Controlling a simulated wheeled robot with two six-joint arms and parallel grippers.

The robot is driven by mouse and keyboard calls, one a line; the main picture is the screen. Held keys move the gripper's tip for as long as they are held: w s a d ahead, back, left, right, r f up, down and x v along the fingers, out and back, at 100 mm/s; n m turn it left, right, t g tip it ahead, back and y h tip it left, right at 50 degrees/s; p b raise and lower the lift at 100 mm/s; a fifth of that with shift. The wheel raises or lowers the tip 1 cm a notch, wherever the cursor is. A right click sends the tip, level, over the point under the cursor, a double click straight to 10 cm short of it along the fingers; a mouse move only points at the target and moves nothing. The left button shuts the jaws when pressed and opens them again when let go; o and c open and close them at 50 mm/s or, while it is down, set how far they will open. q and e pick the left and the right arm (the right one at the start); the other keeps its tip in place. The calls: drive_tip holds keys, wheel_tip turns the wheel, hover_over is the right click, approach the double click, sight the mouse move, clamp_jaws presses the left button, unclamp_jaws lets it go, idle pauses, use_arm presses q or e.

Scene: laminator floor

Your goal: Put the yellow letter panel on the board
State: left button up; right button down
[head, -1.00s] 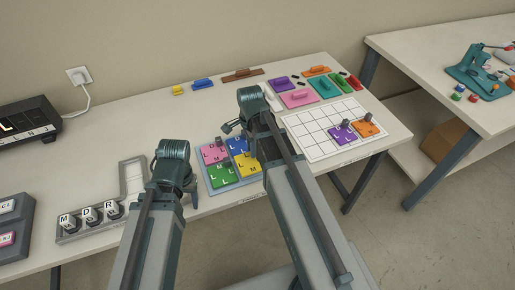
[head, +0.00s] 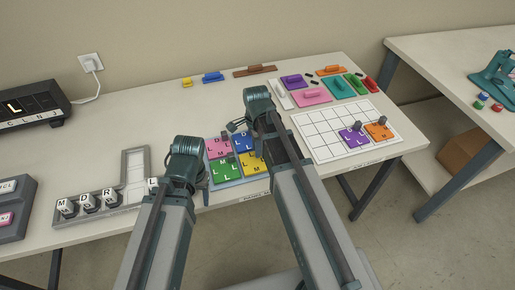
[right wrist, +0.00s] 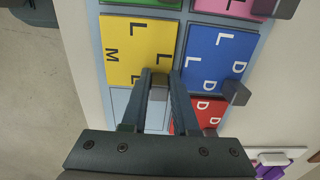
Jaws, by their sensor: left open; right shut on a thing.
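The yellow letter panel (head: 251,163) lies in the pale blue panel tray (head: 229,184), beside the green panel (head: 224,171) and below the blue panel (head: 243,141). It fills much of the right wrist view (right wrist: 128,50), with its letters turned. My right gripper (right wrist: 160,78) is shut on its grey knob, at the panel's edge. In the head view my right arm covers that gripper and part of the tray. The board (head: 318,116) is a white grid to the right of the tray, holding a purple panel (head: 353,138) and an orange panel (head: 378,130). My left gripper (head: 188,181) is open left of the tray.
A pink panel (head: 217,148) is in the tray; a red one (right wrist: 184,122) shows in the right wrist view. An L-shaped grey tray (head: 132,168) with letter blocks stands left. Coloured handled plates (head: 312,96) lie behind the board. The board's upper and left cells are bare.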

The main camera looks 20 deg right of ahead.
use_arm(q)
drive_tip(key=shift+f, duration=0.2)
use_arm(e)
drive_tip(key=shift+f, duration=0.25)
use_arm(q)
drive_tip(key=shift+r, duration=0.1)
use_arm(e)
drive_tip(key=c, duration=0.7)
unclamp_jaws()
drive_tip(key=shift+r, duration=0.1)
use_arm(q)
drive_tip(key=shift+r, duration=0.15)
use_arm(e)
drive_tip(key=shift+r, duration=0.2)
wheel_tip(320, 180, up, 12)
drive_tip(key=p, duration=1.2)
use_arm(q)
wheel_tip(320, 180, up, 12)
use_arm(e)
drive_tip(key=shift+s+a+n+h, duration=0.2)
drive_tip(key=shift+s+a+n, duration=1.9)
drive_tip(key=shift+n, duration=1.45)
drive_tip(key=shift+s+a+n+h, duration=0.2)
drive_tip(key=shift+s+a+n, duration=1.15)
drive_tip(key=shift+s+n, duration=1.8)
drive_tip(key=shift+s+a+n+h, duration=0.2)
drive_tip(key=shift+s+a+n, duration=1.65)
drive_tip(key=shift+n, duration=2.15)
drive_tip(key=shift+d, duration=0.1)
